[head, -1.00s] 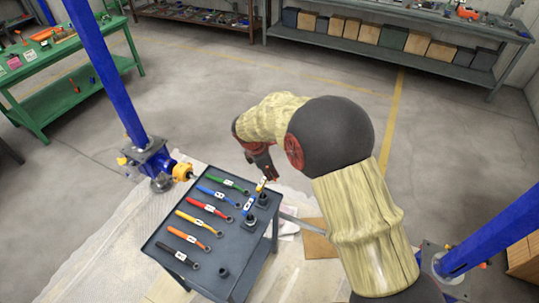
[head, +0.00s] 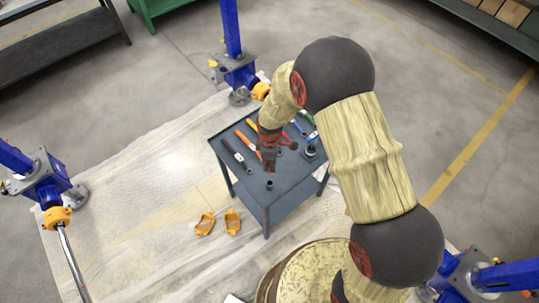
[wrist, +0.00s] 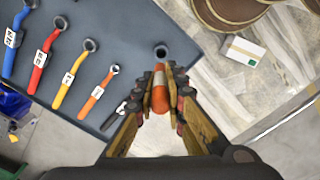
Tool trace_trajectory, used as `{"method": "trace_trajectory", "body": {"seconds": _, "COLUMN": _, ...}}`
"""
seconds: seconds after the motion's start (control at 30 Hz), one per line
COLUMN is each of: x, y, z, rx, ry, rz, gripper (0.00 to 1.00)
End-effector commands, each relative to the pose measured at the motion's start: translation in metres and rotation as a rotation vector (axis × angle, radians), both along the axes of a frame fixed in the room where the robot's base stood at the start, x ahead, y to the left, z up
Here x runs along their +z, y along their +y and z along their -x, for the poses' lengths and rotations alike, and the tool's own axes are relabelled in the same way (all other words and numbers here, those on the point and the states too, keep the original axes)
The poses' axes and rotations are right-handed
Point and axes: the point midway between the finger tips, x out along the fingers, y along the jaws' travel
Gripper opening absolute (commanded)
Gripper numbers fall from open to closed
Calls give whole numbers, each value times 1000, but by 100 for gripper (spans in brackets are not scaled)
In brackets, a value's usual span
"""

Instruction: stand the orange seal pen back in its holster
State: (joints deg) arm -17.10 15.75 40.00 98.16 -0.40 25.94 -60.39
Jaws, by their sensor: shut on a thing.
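My gripper (wrist: 160,82) is shut on the orange seal pen (wrist: 160,98), which shows between the fingers in the wrist view with a pale band near its far end. In the head view my gripper (head: 268,163) hangs over the front part of the grey cart top, and the pen cannot be made out there. An empty dark round holster (wrist: 161,52) stands just beyond the fingertips in the wrist view. It also shows in the head view (head: 270,185), close to my gripper near the cart's front edge. The pen appears apart from it.
Tagged wrenches lie on the cart, among them an orange one (wrist: 98,88) and a black one (head: 238,156). Another dark holder (head: 310,151) stands at the cart's right. Yellow pieces (head: 205,224) lie on the floor sheet. Blue jack columns (head: 231,30) stand around.

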Motion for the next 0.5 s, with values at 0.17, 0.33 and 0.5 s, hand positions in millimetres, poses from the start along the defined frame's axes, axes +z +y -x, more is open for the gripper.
{"method": "trace_trajectory", "body": {"seconds": 0.17, "x": -10, "y": 0, "z": 1, "rx": -4, "ry": -1, "rz": -3, "gripper": 0}}
{"method": "trace_trajectory", "body": {"seconds": 0.33, "x": -29, "y": 0, "z": 1, "rx": -3, "ry": 1, "rz": -2, "gripper": 0}}
{"method": "trace_trajectory", "body": {"seconds": 0.5, "x": -51, "y": 0, "z": 2, "rx": -3, "ry": 1, "rz": -2, "gripper": 0}}
